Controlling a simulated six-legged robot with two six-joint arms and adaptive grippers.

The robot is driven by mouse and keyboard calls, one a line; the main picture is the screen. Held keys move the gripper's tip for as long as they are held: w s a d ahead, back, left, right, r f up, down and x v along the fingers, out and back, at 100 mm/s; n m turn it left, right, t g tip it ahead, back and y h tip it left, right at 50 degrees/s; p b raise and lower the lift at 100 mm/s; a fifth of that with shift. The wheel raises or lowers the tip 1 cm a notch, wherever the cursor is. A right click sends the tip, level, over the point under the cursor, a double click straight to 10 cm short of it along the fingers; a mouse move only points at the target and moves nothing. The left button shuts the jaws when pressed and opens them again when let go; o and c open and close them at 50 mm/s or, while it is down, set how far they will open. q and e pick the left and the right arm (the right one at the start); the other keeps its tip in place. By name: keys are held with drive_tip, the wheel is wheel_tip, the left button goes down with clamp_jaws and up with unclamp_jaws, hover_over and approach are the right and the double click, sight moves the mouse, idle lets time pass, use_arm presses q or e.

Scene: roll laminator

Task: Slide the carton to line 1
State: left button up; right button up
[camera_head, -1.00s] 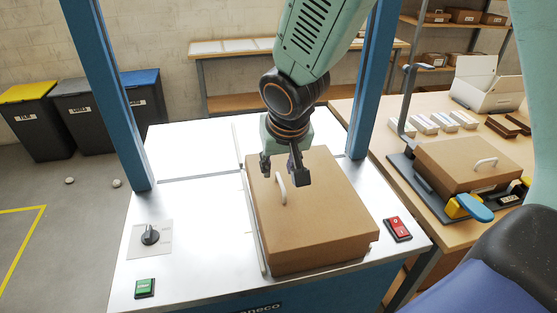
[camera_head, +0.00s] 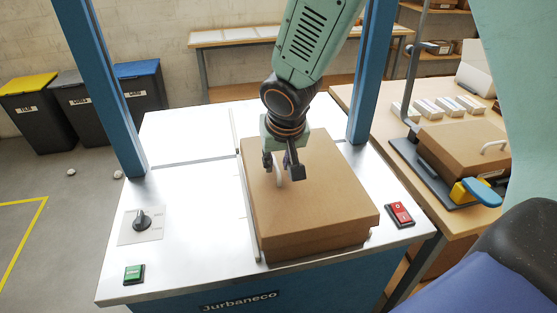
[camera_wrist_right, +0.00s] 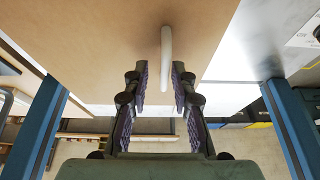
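The brown carton (camera_head: 315,205) lies flat on the metal top of the blue machine, right of a thin upright guide rail (camera_head: 250,205). A white handle (camera_head: 279,172) stands on its lid. My right gripper (camera_head: 281,168) is over the lid at the handle. In the right wrist view my right gripper (camera_wrist_right: 160,85) has its two fingers apart, with the white handle (camera_wrist_right: 167,60) between them and a gap visible on each side. The carton lid (camera_wrist_right: 100,30) fills the upper left there. My left gripper is not in view.
A dial (camera_head: 142,222) and a green button (camera_head: 134,274) sit left on the machine top, a red switch (camera_head: 399,213) at right. Blue posts (camera_head: 118,90) flank the top. Another carton (camera_head: 462,150) sits on the right table.

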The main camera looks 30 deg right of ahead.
drive_tip(key=shift+a+r, duration=0.15)
drive_tip(key=shift+a, duration=0.35)
clamp_jaws()
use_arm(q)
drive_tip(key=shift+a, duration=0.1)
use_arm(e)
drive_tip(key=shift+d, duration=0.35)
